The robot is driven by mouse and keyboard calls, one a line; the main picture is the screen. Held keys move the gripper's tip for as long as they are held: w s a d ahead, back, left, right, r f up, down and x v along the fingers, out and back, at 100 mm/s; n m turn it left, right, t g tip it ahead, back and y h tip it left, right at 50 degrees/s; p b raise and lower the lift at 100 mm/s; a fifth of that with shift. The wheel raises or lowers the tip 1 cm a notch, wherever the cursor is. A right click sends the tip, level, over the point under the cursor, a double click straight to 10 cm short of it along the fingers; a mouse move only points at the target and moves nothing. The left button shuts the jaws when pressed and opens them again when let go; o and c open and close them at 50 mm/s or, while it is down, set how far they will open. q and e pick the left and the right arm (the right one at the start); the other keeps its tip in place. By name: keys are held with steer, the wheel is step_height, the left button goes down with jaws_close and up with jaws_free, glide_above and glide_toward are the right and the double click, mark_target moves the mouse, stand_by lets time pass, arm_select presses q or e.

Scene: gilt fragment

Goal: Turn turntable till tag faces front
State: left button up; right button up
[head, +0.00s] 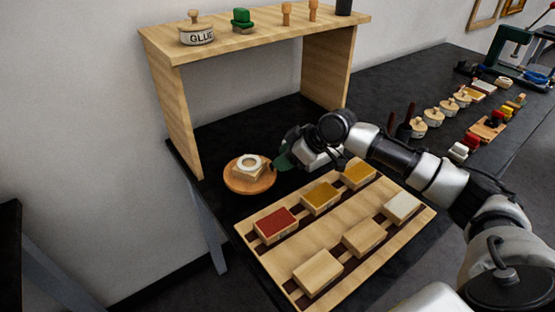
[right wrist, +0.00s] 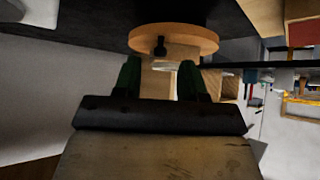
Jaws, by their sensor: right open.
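The turntable (head: 238,184) is a round wooden disc at the left end of the black bench. My left gripper is out of view.
A wooden board (head: 285,258) with red, yellow, white and plain blocks lies in front of the turntable. A wooden shelf (head: 240,43) with a glue pot (head: 197,34) stands behind. Several small parts and stamps line the bench at right. The bench edge is close left.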

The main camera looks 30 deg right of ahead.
steer(key=shift+x, duration=1.35)
jaws_close()
